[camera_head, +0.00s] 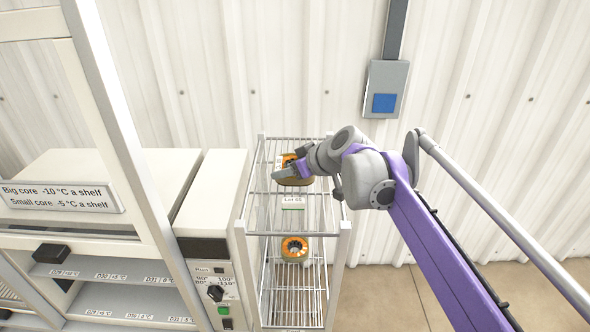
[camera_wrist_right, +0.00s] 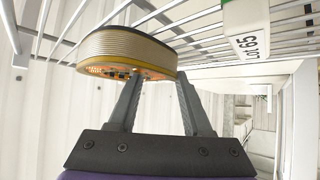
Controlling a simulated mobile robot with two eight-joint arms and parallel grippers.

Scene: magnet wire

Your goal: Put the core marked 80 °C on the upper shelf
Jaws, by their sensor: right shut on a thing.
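A wire rack (camera_head: 334,222) stands in the middle of the head view, with an upper shelf and a lower shelf. My right gripper (camera_head: 287,173) is at the rack's upper level, shut on a wound core (camera_head: 296,182) with an orange face and brown winding. In the right wrist view this core (camera_wrist_right: 125,52) shows tan winding, tilted at the fingertips (camera_wrist_right: 158,80) near the wire bars. A second orange core (camera_head: 294,248) lies on the lower shelf. I cannot read a temperature on either core. My left gripper is not in view.
A "Lot 65" label (camera_head: 293,200) is on the rack, also in the wrist view (camera_wrist_right: 248,38). A cream oven with a control panel (camera_head: 215,285) stands close to the left. A sign (camera_head: 60,196) gives per-shelf degrees for big and small cores. A corrugated wall is behind.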

